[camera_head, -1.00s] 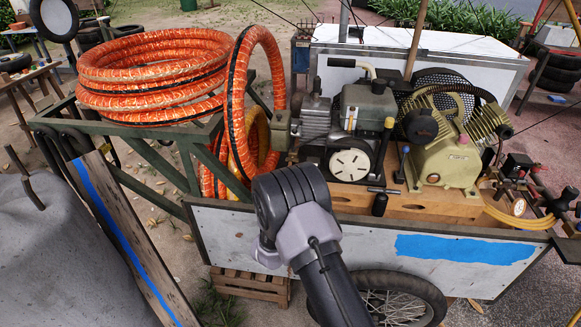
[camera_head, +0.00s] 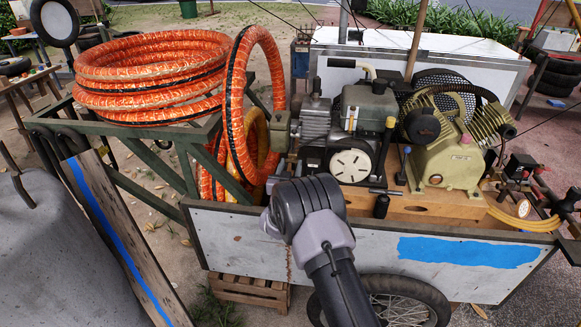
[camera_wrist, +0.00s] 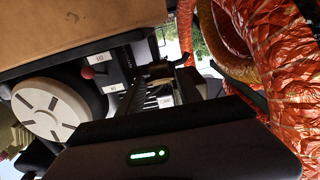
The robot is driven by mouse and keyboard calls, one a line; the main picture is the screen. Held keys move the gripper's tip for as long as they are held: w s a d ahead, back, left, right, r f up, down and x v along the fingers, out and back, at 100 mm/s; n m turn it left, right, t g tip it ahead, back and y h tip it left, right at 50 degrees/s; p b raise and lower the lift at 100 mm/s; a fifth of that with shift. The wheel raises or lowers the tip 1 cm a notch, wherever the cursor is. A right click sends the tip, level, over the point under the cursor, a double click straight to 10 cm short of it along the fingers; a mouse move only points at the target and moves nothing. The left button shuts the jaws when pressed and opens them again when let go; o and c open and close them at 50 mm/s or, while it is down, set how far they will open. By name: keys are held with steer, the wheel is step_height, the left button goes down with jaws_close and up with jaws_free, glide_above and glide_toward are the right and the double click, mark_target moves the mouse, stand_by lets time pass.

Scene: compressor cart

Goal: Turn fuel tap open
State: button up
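The engine (camera_head: 352,125) stands on the cart's wooden deck, with a white slotted disc (camera_head: 349,163) facing me. The disc also shows at the left of the wrist view (camera_wrist: 49,109). Beside it there is a small red knob (camera_wrist: 88,73) near white labels (camera_wrist: 100,58). I cannot tell which part is the fuel tap. My gripper (camera_wrist: 178,90) is close to the engine, its dark body with a green light filling the bottom of the wrist view. Its fingers blend into the dark parts, so their opening is unclear. My arm's wrist hides the gripper in the head view.
Orange hose coils (camera_head: 150,75) lie on the green rack at left, and an upright coil (camera_head: 236,110) stands close to the engine's left side. The tan compressor (camera_head: 446,160) is at right. A black T-handled tool (camera_head: 382,203) is on the deck's front edge.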

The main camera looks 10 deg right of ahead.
steer(key=shift+n, duration=0.3)
steer(key=n, duration=0.3)
steer(key=shift+n, duration=0.4)
steer(key=n, duration=0.4)
steer(key=shift+n, duration=0.3)
steer(key=n, duration=0.4)
steer(key=shift+f+n, duration=0.1)
steer(key=shift+n, duration=2.3)
steer(key=o, duration=1.1)
